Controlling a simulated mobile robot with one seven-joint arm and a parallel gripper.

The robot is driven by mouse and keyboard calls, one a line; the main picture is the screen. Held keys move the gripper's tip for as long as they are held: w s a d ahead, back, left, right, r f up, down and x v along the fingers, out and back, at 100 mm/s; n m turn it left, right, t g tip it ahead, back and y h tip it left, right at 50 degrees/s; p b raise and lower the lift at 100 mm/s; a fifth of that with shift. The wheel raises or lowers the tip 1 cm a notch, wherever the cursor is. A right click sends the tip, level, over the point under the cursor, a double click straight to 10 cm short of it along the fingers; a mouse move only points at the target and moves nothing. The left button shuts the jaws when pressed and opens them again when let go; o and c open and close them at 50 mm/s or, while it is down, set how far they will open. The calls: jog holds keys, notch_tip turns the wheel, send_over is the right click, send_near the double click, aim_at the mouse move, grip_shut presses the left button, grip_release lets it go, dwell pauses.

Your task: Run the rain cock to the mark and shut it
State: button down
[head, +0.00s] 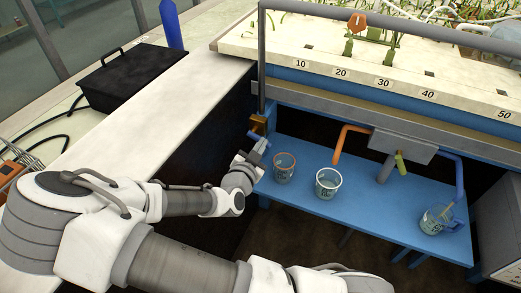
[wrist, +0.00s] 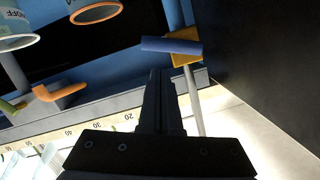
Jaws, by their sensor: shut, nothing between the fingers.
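A brass-coloured cock body (head: 259,122) with a blue lever (head: 257,136) sits at the foot of a thin grey upright pipe, at the flume's left end. In the wrist view the blue lever (wrist: 172,46) lies crosswise just beyond my fingertips, with the cock body (wrist: 187,59) behind its right end. My gripper (head: 263,147) is shut and empty, close to the lever. I cannot tell whether it touches. An orange-rimmed beaker (head: 284,170) and a white-rimmed beaker (head: 326,185) stand upright on the blue shelf. No level mark is readable at this size.
An orange spout (head: 350,132) and a blue pipe (head: 456,175) come off a grey block (head: 403,146) above the shelf (head: 380,205). Another beaker (head: 435,219) stands at right. A numbered scale runs along the flume's edge (head: 340,73). A black case (head: 128,77) lies on the left bench.

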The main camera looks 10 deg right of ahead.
jog(key=shift+w+f, duration=0.75)
jog(key=shift+f, duration=0.1)
jog(key=shift+p, duration=0.3)
jog(key=shift+d+m, duration=0.1)
jog(key=shift+m, duration=0.2)
jog(key=shift+f+m+p, duration=0.25)
jog(key=shift+m+p, duration=0.15)
jog(key=shift+p, duration=0.75)
